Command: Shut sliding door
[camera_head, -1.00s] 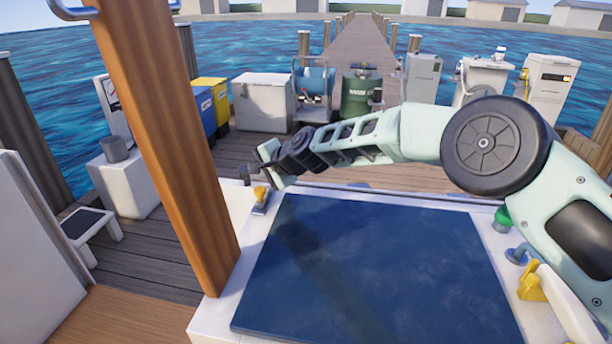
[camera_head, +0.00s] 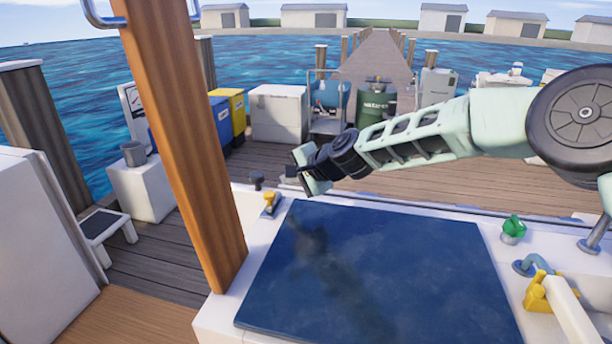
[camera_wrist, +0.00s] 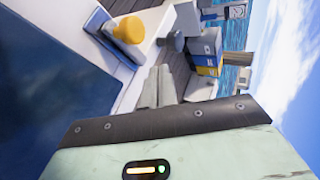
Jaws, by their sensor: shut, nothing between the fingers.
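A flat dark blue panel (camera_head: 375,275) lies on the white hatch housing (camera_head: 478,232) and covers most of its top. No part is plainly marked as a sliding door; I cannot tell whether this panel is it. My gripper (camera_head: 306,180) is above the far left edge of the panel, apart from it. In the wrist view my gripper (camera_wrist: 158,88) is shut and empty. The panel (camera_wrist: 50,80) also shows there at the left, beside a yellow knob (camera_wrist: 128,29) on the white rim.
A wooden post (camera_head: 180,140) rises at the left. The yellow-topped latch (camera_head: 270,203) is at the far left corner. A green knob (camera_head: 513,228) and a yellow-based white lever (camera_head: 560,300) are on the right. Dock boxes stand behind.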

